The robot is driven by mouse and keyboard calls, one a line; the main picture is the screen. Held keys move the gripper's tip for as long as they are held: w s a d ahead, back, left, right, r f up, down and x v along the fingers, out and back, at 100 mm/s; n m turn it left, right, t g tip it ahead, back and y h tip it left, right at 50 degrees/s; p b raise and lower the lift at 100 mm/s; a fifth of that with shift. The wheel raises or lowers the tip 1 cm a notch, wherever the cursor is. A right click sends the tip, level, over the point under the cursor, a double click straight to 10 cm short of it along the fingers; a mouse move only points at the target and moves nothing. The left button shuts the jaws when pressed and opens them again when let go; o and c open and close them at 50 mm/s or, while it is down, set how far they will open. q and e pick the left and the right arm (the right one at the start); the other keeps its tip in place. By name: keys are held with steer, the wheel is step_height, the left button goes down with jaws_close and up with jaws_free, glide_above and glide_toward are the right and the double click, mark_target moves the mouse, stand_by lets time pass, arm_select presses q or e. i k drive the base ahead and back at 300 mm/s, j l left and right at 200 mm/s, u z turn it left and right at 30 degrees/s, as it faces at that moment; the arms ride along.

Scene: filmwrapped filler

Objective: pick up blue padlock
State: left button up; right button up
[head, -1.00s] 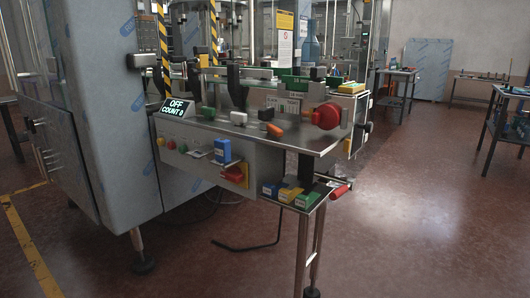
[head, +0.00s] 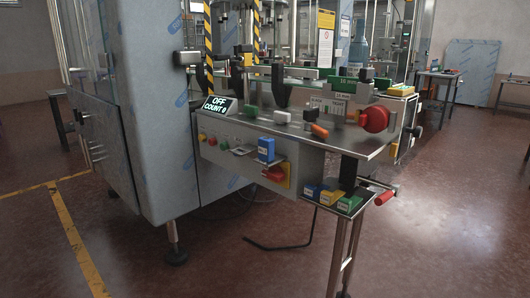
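A blue padlock-like block with a pale label (head: 266,149) sits on the front of the machine's control panel, just above a red switch handle on a yellow plate (head: 276,174). A second, smaller blue block (head: 312,191) lies on the low side shelf beside a yellow block (head: 330,196) and a green block (head: 349,204). At this size I cannot tell for sure which blue block is the padlock. Neither of my grippers is in view.
The steel machine table (head: 345,144) carries a large red knob (head: 374,119), an orange-handled item (head: 319,131) and a display reading OFF (head: 219,104). A red-handled rod (head: 384,198) sticks out by the shelf. A bent black bar (head: 280,246) lies low. The floor in front is clear.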

mark_target(266, 146)
steer(key=i+l+u, duration=0.1)
steer(key=l, duration=0.2)
steer(key=i+l+u, duration=0.1)
steer(key=i+l, duration=0.15)
steer(key=i+l+u, duration=0.1)
steer(key=l, duration=0.35)
steer(key=i+l+u, duration=0.1)
steer(key=l, duration=0.25)
steer(key=i+l+u, duration=0.1)
steer(key=l, duration=0.25)
steer(key=i+l+u, duration=0.15)
steer(key=l, duration=0.25)
